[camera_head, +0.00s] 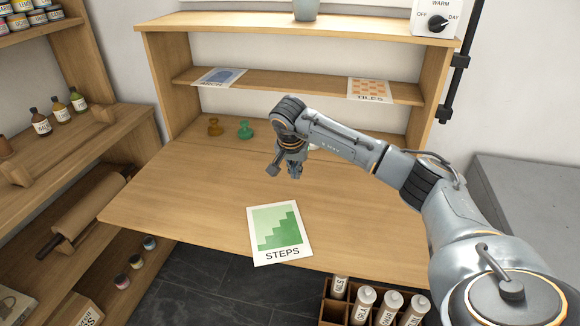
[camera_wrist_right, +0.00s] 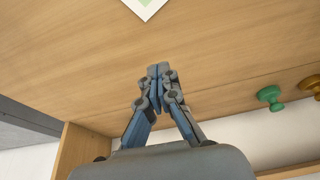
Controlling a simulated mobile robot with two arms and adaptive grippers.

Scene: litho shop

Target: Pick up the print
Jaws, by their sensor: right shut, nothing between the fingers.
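The print lettered STEPS (camera_head: 280,232), a white sheet with green stairs, lies flat at the front edge of the wooden table. Its lower end reaches a little past the edge. In the right wrist view, a corner of a white and green sheet (camera_wrist_right: 146,8), seemingly this print, shows at the top. My right gripper (camera_head: 285,174) hangs above the table, behind the STEPS print and apart from it. In the wrist view its fingers (camera_wrist_right: 157,72) are together and empty. Two other prints, ARCH (camera_head: 219,77) and TILES (camera_head: 370,90), lie on the shelf behind. My left gripper is out of view.
An orange-brown knob (camera_head: 215,127) and a green knob (camera_head: 245,130) stand at the table's back. A crate of labelled bottles (camera_head: 362,305) stands below the front edge. Shelves with bottles (camera_head: 60,112) are at left. The table's left half (camera_head: 165,200) is clear.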

